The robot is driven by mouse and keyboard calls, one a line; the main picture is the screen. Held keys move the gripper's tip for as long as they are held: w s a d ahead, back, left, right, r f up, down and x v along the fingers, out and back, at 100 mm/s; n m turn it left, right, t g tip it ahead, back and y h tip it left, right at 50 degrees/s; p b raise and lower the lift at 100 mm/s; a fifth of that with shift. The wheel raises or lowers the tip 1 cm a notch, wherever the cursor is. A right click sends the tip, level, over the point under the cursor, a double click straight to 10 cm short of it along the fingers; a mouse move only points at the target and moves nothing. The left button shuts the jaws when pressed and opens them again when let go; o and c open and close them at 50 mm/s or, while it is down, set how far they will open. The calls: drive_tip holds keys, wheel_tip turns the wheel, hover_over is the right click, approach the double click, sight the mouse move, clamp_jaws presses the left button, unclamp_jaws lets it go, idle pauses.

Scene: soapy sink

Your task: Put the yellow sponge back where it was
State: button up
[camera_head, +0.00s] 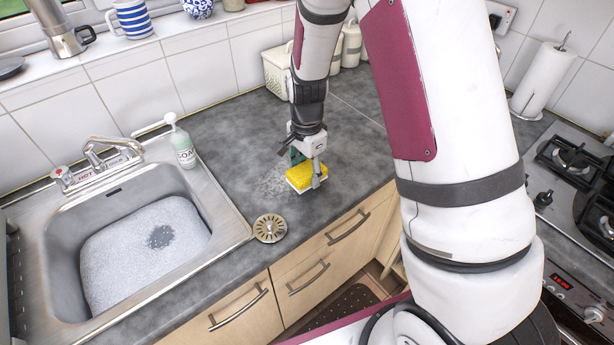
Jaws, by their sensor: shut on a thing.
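The yellow sponge (305,176) has a bright yellow body and a pale lower edge. It is at the grey worktop between the sink and my arm, close to the front edge. My gripper (309,172) points down and is shut on the sponge, with one finger seen on its near right side. Whether the sponge touches the worktop or is held just above it, I cannot tell. A wet-looking patch (272,183) lies on the worktop just left of the sponge.
A sink (232,231) with foamy water is at the left, with a tap (100,152) and a soap bottle (183,148) behind. A cream basket (276,75) stands behind my gripper. A hob (572,165) is at the right.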

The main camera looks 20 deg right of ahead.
sight(306, 178)
drive_tip(key=shift+w+d, duration=0.1)
drive_tip(key=shift+w, duration=0.15)
drive_tip(key=shift+w+d+f, duration=0.1)
drive_tip(key=shift+w+f, duration=0.1)
drive_tip(key=shift+f, duration=0.1)
drive_tip(key=shift+f+p, duration=0.35)
drive_tip(key=shift+f, duration=1.15)
drive_tip(key=shift+f, duration=0.15)
drive_tip(key=o, duration=1)
